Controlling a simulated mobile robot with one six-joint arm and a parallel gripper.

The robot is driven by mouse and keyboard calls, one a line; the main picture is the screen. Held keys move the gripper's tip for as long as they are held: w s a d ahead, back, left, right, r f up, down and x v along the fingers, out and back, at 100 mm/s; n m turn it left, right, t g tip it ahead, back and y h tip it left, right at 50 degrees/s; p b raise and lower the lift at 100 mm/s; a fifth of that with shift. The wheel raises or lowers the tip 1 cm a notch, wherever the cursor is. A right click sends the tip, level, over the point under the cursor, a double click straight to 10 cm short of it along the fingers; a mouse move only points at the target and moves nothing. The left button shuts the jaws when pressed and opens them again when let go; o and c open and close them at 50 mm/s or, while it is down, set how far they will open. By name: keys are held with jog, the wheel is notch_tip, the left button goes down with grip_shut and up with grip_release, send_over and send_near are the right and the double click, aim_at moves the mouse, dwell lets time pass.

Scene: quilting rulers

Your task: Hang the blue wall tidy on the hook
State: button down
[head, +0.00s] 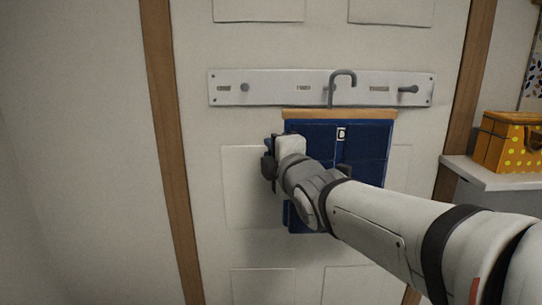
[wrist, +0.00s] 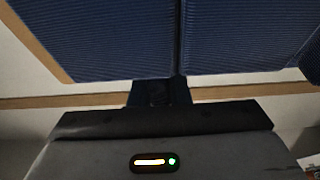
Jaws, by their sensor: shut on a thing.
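The blue wall tidy (head: 365,150) hangs upright in front of the white door, with a wooden bar (head: 350,114) along its top. A grey curved hook (head: 345,75) rises above the bar, in front of the pale rail (head: 275,97). I cannot tell whether this hook touches anything on the rail. My gripper (head: 269,160) is shut on the tidy near its left edge; my arm hides part of its lower half. In the wrist view the tidy's blue cloth (wrist: 110,35) fills the top, above my gripper (wrist: 160,93).
The rail has a peg at the left (head: 244,87) and one at the right (head: 408,89), with small labels between. A yellow-orange dotted box (head: 505,143) stands on a pale counter (head: 480,176) at the right. Wooden door trim (head: 168,120) runs up the left side.

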jog(key=w, duration=1)
jog(key=shift+w+f, duration=0.1)
jog(key=shift+w, duration=0.2)
jog(key=shift+f+b, duration=1.1)
jog(key=shift+b, duration=0.4)
